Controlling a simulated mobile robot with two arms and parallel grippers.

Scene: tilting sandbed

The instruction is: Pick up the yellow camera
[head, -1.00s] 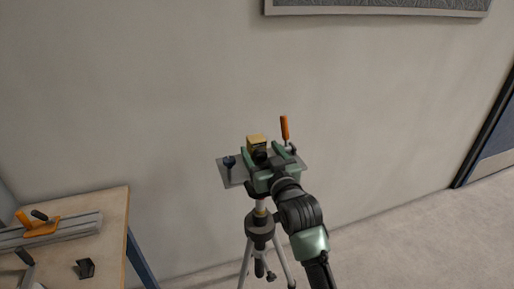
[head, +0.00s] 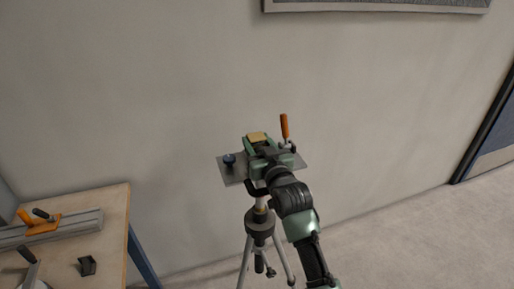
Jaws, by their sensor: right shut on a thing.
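The yellow camera (head: 257,136) is on the grey plate (head: 232,175) at the top of a tripod (head: 259,228). Only its yellow top shows; my gripper hides the rest. My right gripper (head: 258,143) is shut on the camera, with its fingers on either side of it. I cannot tell whether the camera still touches the plate. My left gripper is not in view.
An orange-handled tool (head: 285,127) stands up at the plate's right side, close to my gripper. A dark blue knob (head: 229,159) is on the plate's left part. A wooden table (head: 112,211) with tools stands at left. The wall is behind.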

